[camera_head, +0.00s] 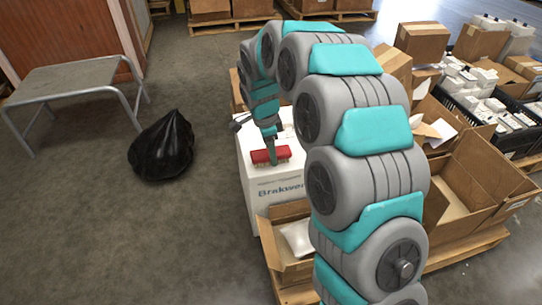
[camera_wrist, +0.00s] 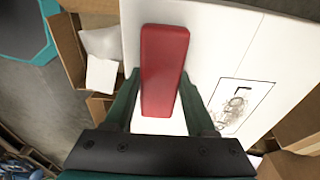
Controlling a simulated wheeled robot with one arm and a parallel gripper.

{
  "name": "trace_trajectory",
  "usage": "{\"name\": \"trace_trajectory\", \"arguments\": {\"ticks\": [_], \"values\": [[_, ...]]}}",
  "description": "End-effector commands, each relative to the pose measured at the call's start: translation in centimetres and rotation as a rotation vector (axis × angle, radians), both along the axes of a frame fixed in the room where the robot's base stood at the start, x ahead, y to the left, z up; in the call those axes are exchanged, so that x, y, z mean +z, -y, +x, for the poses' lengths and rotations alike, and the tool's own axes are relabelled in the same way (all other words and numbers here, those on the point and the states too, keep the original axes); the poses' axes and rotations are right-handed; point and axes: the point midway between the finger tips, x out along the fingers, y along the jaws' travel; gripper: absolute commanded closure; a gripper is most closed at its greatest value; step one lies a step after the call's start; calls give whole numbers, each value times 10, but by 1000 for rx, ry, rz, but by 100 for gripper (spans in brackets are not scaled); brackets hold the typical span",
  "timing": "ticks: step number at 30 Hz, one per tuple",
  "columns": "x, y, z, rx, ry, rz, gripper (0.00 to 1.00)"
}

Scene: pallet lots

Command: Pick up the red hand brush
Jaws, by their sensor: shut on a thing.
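The red hand brush (camera_head: 270,156) lies at the top of a white box (camera_head: 257,183) with printed lettering on its front. In the wrist view the brush (camera_wrist: 163,62) is a long red block between the two green fingers of my gripper (camera_wrist: 160,100). My gripper (camera_head: 271,150) reaches down from above and is shut on the brush. The bristles cannot be made out. I cannot tell whether the brush still touches the box top.
An open cardboard box (camera_head: 290,262) with a white packet stands in front of the white box. Cartons and black crates (camera_head: 510,135) crowd the right. A black bag (camera_head: 162,146) and a grey metal table (camera_head: 62,80) stand at left. Floor between is clear.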

Motion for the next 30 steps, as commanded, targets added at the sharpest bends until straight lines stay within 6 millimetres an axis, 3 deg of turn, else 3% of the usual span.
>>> {"name": "trace_trajectory", "arguments": {"ticks": [13,23,30], "values": [[4,0,0,-1,1,0,100],[34,1,1,-1,5,1,100],[37,-5,-22,2,0,-1,100]]}}
